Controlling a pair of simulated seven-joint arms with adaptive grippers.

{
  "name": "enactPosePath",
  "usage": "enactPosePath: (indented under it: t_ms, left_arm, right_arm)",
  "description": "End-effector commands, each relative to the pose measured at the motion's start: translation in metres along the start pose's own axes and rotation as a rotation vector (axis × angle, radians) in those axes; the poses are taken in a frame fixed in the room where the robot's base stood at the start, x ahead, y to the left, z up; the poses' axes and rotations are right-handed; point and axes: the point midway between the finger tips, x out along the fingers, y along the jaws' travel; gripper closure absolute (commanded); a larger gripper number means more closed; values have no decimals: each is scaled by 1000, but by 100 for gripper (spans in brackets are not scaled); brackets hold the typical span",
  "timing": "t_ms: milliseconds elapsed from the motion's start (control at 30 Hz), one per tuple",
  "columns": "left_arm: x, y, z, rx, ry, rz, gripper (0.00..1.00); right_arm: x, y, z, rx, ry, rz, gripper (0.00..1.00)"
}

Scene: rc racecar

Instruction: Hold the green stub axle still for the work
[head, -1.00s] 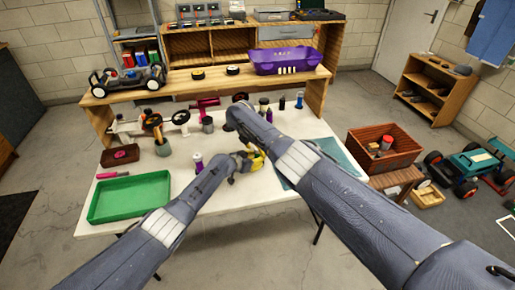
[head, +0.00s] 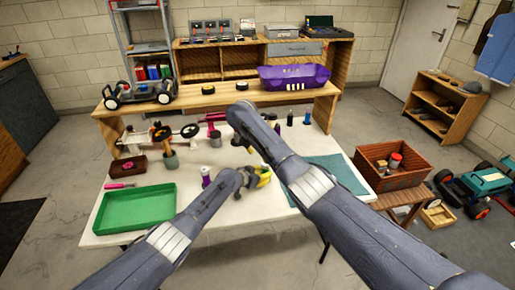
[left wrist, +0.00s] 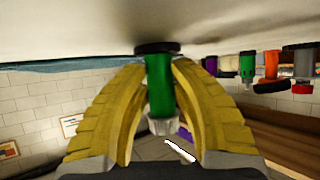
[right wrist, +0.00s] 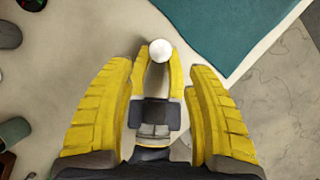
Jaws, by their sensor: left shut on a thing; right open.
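The green stub axle (left wrist: 159,85) stands between the yellow fingers of my left gripper (left wrist: 160,110) in the left wrist view. The gripper is shut on it; a dark disc shows at one end and a pale metal tip at the other. In the head view my left gripper's yellow fingers (head: 263,176) are above the white table, and the axle cannot be made out. My right gripper (right wrist: 163,100) is open in the right wrist view. Its fingers are apart, with my left gripper and a round white end (right wrist: 161,50) showing between them. My right forearm hides much of this gripper in the head view.
The white table (head: 130,226) holds a green tray (head: 134,207) at left, a purple-bodied part (head: 206,176) beside my left wrist, and a teal mat (head: 340,175) at right. A wooden shelf with a purple bin (head: 293,78) stands behind. A wooden crate (head: 395,168) is at right.

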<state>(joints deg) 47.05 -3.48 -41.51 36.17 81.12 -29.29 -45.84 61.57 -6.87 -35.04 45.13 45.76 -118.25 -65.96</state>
Motion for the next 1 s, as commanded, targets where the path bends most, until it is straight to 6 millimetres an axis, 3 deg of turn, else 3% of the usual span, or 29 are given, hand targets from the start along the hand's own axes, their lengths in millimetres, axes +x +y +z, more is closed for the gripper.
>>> enactPosePath:
  t_ms: [200,400,833,1000]
  left_arm:
    - [0,0,1,0,-1,0,100]
    - [0,0,1,0,-1,0,100]
    - [0,0,1,0,-1,0,100]
    - [0,0,1,0,-1,0,100]
  right_arm:
    - [-26,0,0,-1,1,1,45]
    - [-37,0,0,0,1,1,45]
    - [-39,-1,1,1,0,-1,45]
    - [-30,-13,19,47,32,-4,45]
